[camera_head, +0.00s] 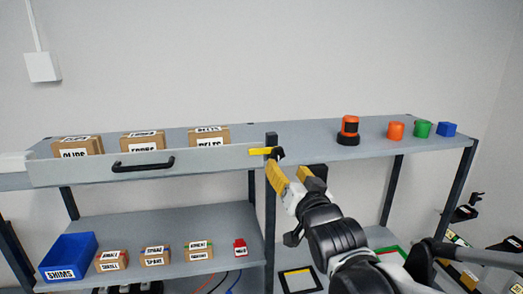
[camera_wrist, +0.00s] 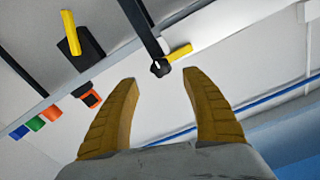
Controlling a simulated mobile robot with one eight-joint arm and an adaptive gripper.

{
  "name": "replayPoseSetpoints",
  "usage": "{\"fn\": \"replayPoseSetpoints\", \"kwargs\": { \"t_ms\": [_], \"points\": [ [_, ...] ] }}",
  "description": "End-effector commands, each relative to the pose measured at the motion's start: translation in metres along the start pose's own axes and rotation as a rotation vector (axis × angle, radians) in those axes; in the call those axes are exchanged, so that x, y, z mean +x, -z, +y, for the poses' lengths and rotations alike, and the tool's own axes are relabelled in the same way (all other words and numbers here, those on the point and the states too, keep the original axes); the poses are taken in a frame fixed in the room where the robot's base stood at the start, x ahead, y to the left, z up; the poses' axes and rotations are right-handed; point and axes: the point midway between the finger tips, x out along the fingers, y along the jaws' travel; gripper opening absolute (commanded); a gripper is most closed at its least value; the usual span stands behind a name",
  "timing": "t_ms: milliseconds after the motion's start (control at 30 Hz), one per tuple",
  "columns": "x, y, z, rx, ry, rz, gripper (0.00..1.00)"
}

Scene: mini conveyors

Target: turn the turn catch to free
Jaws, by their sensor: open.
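The turn catch (camera_head: 261,151) is a yellow bar on a dark pivot at the right end of the grey drawer front (camera_head: 215,158). Its bar lies about level and points left across the end of the drawer front. In the wrist view the catch (camera_wrist: 180,51) shows with its black pivot just beyond the gap between my fingertips. My gripper (camera_head: 290,172) is open and empty, just below and right of the catch in the head view, partly covering its surroundings. In the wrist view both yellow fingers of my gripper (camera_wrist: 159,76) are spread, with no contact visible.
A dark post (camera_head: 271,200) stands by the catch. A second yellow bar on a black plate (camera_wrist: 70,32) shows in the wrist view. An orange-black beacon (camera_head: 349,130) and coloured blocks stand on the right shelf.

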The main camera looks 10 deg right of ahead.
Motion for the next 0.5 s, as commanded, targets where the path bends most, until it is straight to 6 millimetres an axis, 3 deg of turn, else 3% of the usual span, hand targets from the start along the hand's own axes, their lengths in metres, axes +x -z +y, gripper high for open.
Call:
{"fn": "replayPoseSetpoints", "kwargs": {
  "t_ms": [300, 500],
  "points": [
    [0.058, 0.001, 0.000, -0.001, -0.001, -0.001, 0.56],
    [0.082, 0.001, 0.000, -0.001, -0.001, -0.001, 0.56]
  ]
}}
